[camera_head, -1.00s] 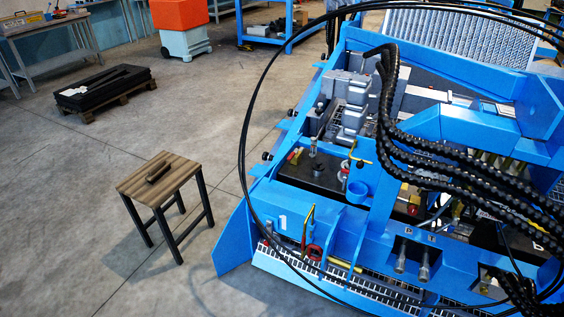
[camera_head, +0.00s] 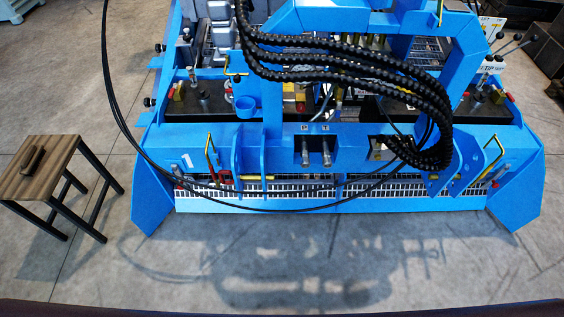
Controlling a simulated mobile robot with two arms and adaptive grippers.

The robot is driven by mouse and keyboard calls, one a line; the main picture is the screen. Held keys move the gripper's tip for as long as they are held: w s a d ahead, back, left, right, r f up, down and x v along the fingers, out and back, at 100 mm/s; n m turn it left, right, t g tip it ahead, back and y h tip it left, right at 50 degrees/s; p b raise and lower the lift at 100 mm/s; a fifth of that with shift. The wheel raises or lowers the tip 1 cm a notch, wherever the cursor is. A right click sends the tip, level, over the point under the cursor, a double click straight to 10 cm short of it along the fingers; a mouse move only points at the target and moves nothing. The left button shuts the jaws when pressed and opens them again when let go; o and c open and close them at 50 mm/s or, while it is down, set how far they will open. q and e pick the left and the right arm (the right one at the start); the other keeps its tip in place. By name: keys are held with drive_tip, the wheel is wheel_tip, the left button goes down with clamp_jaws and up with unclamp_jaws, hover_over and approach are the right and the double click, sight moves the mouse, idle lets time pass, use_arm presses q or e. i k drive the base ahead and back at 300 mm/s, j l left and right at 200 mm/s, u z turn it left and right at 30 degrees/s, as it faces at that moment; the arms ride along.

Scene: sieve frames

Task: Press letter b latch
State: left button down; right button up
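A large blue machine (camera_head: 350,135) fills the upper middle of the head view, with thick black hoses looping over its front. I cannot make out a letter b or a latch marked with it. Yellow handles stand at the machine's front left (camera_head: 210,147) and front right (camera_head: 495,148). A small white mark shows on the blue panel at the front left. Two metal fittings (camera_head: 326,152) sit in a recess at the middle of the front. Neither of my grippers is in view.
A wooden-topped stool (camera_head: 40,170) with a dark object (camera_head: 34,160) on it stands at the left. The concrete floor (camera_head: 300,265) in front of the machine is clear apart from shadows. Dark boxes (camera_head: 545,50) stand at the upper right.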

sight(505, 167)
drive_tip(key=l, duration=2.9)
